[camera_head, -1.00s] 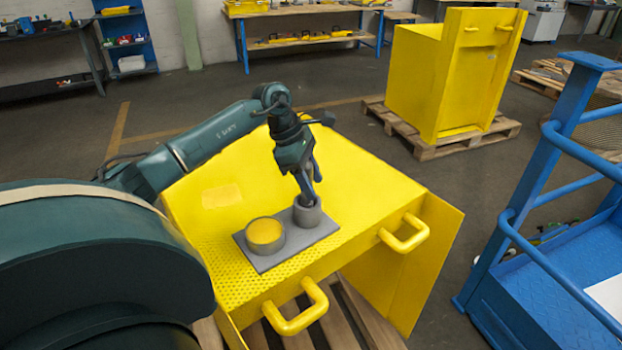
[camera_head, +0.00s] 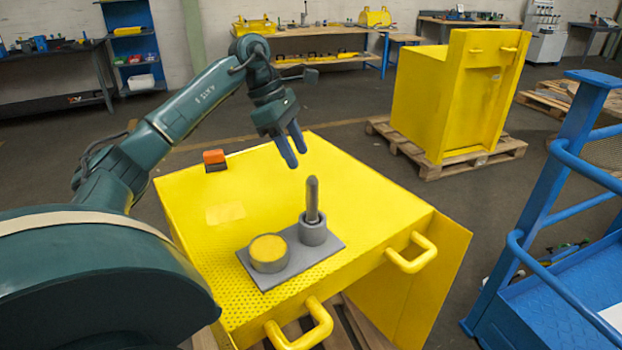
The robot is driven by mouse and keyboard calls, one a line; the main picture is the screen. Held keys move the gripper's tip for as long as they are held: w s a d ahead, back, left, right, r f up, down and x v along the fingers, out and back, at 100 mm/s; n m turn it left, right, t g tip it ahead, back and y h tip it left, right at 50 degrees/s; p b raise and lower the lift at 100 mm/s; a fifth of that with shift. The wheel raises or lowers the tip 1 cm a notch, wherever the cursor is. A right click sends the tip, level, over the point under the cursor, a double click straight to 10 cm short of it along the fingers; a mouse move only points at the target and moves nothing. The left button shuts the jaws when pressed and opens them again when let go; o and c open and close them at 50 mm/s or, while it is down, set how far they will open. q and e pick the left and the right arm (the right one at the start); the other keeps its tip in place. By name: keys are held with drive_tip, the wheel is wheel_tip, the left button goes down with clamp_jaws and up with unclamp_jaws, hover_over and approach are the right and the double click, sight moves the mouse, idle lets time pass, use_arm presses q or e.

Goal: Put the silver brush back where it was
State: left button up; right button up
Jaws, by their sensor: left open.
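The silver brush (camera_head: 312,199) stands upright in the grey cup-shaped holder (camera_head: 313,234). Its lower end is hidden inside the holder. The holder is on a grey plate (camera_head: 290,270) near the front edge of the yellow box's top. A round grey tin with yellow contents (camera_head: 268,252) stands on the same plate, left of the holder. My left gripper (camera_head: 291,150) is open and empty. It is above and behind the brush, apart from it, with its fingers pointing down. My right gripper is not in view.
An orange and dark block (camera_head: 214,160) sits on the far left of the yellow box top (camera_head: 240,182). Yellow handles (camera_head: 411,254) stick out at the front. A blue railing (camera_head: 540,220) stands at the right. Another yellow box (camera_head: 450,95) stands on a pallet behind.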

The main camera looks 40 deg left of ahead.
use_arm(q)
drive_tip(key=s+d+f+n+t+h, duration=0.1)
drive_tip(key=d+f+n+h, duration=0.3)
drive_tip(key=d, duration=0.6)
drive_tip(key=s+d+n+t+h, duration=0.1)
drive_tip(key=d+n+t+h, duration=0.15)
drive_tip(key=d+h, duration=0.6)
drive_tip(key=d+f+n+t+h, duration=0.15)
drive_tip(key=d+n, duration=0.25)
drive_tip(key=d, duration=0.9)
wheel_tip(320, 180, down, 12)
drive_tip(key=s+a+f+n+t+y, duration=0.15)
drive_tip(key=n+t+y, duration=0.85)
drive_tip(key=n, duration=1.4)
drive_tip(key=s+f+n+g+y, duration=0.4)
drive_tip(key=s+f+n+g, duration=0.2)
drive_tip(key=s+f+n, duration=0.5)
wheel_tip(320, 180, down, 2)
drive_tip(key=shift+s+a+f+g+y, duration=0.15)
drive_tip(key=shift+s+f+g+y, duration=0.2)
drive_tip(key=shift+s, duration=0.45)
drive_tip(key=shift+r, duration=0.1)
